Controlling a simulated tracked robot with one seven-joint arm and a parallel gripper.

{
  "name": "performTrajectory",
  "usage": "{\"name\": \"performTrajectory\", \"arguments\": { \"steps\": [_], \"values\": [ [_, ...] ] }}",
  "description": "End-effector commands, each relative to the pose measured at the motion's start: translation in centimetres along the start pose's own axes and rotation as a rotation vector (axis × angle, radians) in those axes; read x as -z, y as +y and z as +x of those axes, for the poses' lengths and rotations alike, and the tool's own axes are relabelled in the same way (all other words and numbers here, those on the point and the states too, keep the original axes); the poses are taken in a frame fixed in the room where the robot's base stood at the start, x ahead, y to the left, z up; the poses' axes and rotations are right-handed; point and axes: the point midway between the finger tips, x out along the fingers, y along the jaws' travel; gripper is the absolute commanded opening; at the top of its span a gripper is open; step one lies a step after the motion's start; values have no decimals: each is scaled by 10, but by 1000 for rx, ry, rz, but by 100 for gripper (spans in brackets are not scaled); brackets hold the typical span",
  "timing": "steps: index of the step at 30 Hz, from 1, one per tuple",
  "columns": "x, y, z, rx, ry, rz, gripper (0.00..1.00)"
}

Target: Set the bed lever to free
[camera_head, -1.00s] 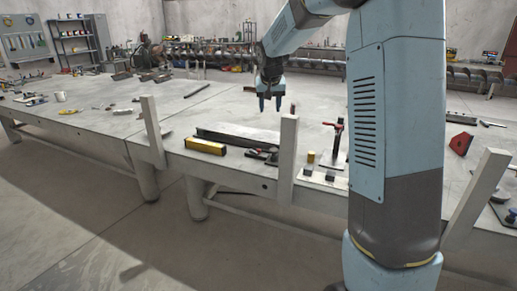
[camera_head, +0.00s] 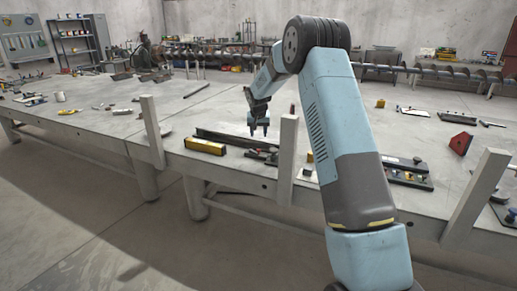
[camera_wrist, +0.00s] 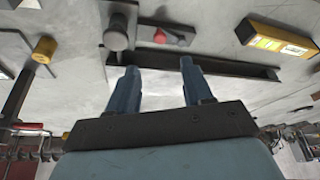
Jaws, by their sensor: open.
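My gripper (camera_head: 259,130) hangs fingers down, low over the table beside a long dark steel bar (camera_head: 228,139). In the wrist view my gripper (camera_wrist: 158,66) has its two blue fingers apart, with nothing held between them. The bar (camera_wrist: 200,65) crosses just beyond the fingertips there. A small dark item with a red knob (camera_wrist: 160,36) lies past the bar, next to a grey round-topped part (camera_wrist: 117,35). A dark fixture with small knobs (camera_head: 410,181) sits at the table's right, partly behind my arm. I cannot tell which part is the bed lever.
A yellow box-shaped bar (camera_head: 205,146) lies near the table's front edge. Upright posts (camera_head: 153,132) and (camera_head: 288,158) stand along that edge. A red triangular block (camera_head: 461,143) sits at right. A long auger (camera_head: 440,72) runs along the back. The table's left middle has free room.

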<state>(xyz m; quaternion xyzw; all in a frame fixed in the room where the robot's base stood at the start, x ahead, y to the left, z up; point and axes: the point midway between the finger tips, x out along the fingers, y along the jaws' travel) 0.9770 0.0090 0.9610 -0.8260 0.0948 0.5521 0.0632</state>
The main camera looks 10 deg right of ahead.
Motion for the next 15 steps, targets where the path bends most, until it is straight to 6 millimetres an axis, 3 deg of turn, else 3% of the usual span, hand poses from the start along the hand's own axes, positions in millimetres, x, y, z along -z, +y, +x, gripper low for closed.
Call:
{"name": "performTrajectory", "arguments": {
  "steps": [15],
  "values": [
    [-1,-1,89,1,-1,-2,50]
  ]
}}
